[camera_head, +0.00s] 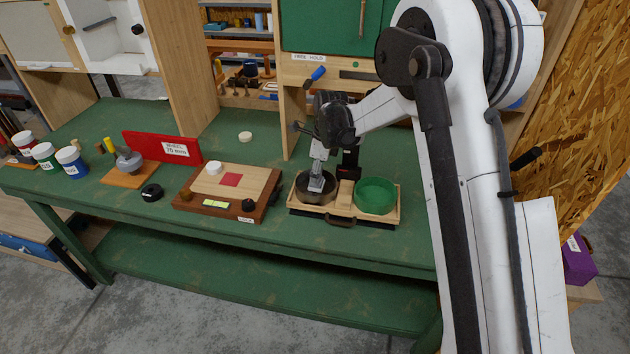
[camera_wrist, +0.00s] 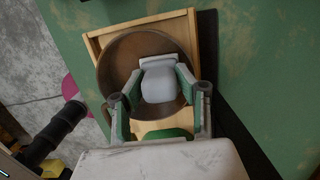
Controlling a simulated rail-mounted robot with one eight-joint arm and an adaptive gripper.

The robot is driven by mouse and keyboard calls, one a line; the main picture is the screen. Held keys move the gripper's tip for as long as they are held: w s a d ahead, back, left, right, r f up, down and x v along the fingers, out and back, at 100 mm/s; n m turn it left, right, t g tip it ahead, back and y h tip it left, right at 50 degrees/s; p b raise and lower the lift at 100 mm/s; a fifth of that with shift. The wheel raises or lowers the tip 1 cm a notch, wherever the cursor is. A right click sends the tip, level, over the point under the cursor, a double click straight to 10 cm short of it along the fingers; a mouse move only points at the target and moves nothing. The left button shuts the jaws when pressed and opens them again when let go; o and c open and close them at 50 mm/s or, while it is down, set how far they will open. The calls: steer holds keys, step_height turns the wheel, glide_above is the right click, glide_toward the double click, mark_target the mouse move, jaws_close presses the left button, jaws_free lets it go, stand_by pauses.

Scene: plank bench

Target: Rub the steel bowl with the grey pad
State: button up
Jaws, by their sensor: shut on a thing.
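The steel bowl (camera_head: 301,193) sits in the left part of a wooden tray on the green bench. In the wrist view the bowl (camera_wrist: 111,62) looks brownish, with its round rim around the pad. My gripper (camera_head: 317,168) points down over this bowl. In the wrist view my gripper (camera_wrist: 158,80) has its fingers shut on the grey pad (camera_wrist: 160,90). The grey pad (camera_head: 316,184) is inside the bowl's rim outline. The fingers and pad hide part of the bowl's inside, so I cannot tell whether the pad touches it.
The tray (camera_head: 293,207) also holds a green bowl (camera_head: 376,195) on the right and a pale block (camera_head: 345,194) between the bowls. A wooden board (camera_head: 258,185) lies to the left. A cabinet panel (camera_head: 296,120) stands behind.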

steer(key=shift+s+a+f+b, duration=0.15)
steer(key=shift+s+b, duration=0.25)
steer(key=shift+s, duration=0.5)
steer(key=shift+s+a+r+b, duration=0.15)
steer(key=shift+s+b, duration=0.25)
steer(key=shift+s, duration=0.45)
steer(key=shift+s+a+r, duration=0.1)
steer(key=shift+s+r, duration=0.05)
steer(key=shift+r, duration=0.1)
step_height(320, 180, up, 8)
steer(key=p, duration=0.2)
steer(key=shift+f+p, duration=0.2)
steer(key=shift+p, duration=0.1)
steer(key=shift+f, duration=0.1)
